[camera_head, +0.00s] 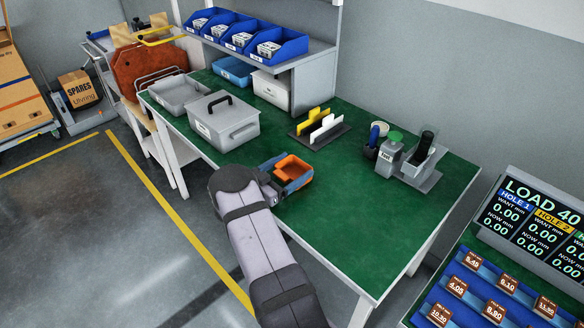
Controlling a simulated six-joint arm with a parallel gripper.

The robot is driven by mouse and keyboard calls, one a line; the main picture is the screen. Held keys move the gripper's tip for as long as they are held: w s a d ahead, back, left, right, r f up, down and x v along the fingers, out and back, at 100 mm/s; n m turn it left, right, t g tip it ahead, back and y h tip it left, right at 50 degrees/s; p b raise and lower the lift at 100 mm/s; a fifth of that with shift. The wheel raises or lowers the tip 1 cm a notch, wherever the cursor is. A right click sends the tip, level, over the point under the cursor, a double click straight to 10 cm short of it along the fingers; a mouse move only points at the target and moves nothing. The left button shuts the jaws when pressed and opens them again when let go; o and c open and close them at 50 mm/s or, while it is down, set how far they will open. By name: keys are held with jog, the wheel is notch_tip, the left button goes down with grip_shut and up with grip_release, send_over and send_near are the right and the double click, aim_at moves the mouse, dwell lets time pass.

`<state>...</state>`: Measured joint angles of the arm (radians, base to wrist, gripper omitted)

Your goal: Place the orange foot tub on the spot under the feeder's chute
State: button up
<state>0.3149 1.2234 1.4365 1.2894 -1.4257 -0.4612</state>
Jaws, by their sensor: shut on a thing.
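The orange foot tub (293,166) is at the front middle of the green bench, its open top facing up and looking empty. My gripper (283,181) is shut on the tub from its near left side. My wrist and the blue-grey jaw parts hide the tub's lower near side. I cannot tell whether the tub touches the bench or hangs just above it. A grey device (414,167) with a sloping part, a black upright piece and a green top stands to the right; it may be the feeder. No spot under a chute can be made out.
A grey lidded box (224,121) stands left of the tub. A rack with yellow and white plates (320,128) stands behind it. A dark cup with a blue item (372,142) is beside the grey device. The bench's front right is clear. Blue bins (240,36) fill the shelf.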

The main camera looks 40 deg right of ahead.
jog(key=shift+f, duration=0.15)
jog(key=shift+f, duration=0.1)
jog(key=o, duration=1)
jog(key=shift+o, duration=0.2)
jog(key=shift+r, duration=0.2)
jog(key=a+b, duration=0.2)
jog(key=a, duration=1)
jog(key=shift+b, duration=0.35)
